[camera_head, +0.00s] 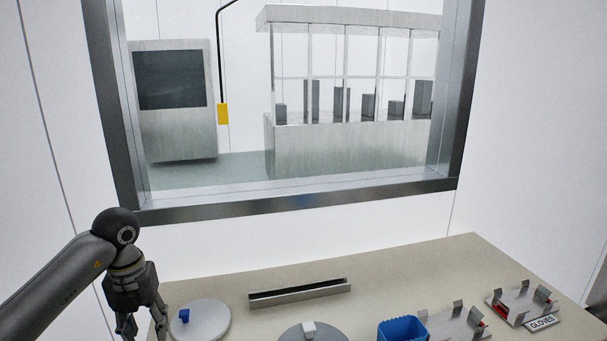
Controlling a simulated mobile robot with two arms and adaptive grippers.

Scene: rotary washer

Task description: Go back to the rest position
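My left arm comes in from the left edge, and its dark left gripper (143,328) points down beside the left edge of the table. Its fingers stand apart with nothing seen between them, so it looks open; the lowest part is cut off by the frame. It is left of a pale round disc (208,325) with a blue knob (184,316), and I cannot tell whether it is over the tabletop. My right gripper is not in view.
The beige table (400,267) holds a grey disc (297,336) with a white knob, a slotted metal bar (299,292), a blue bin (402,330) and metal holders (520,303), one labelled GLOVES. A framed window (300,200) stands behind. The table's back strip is clear.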

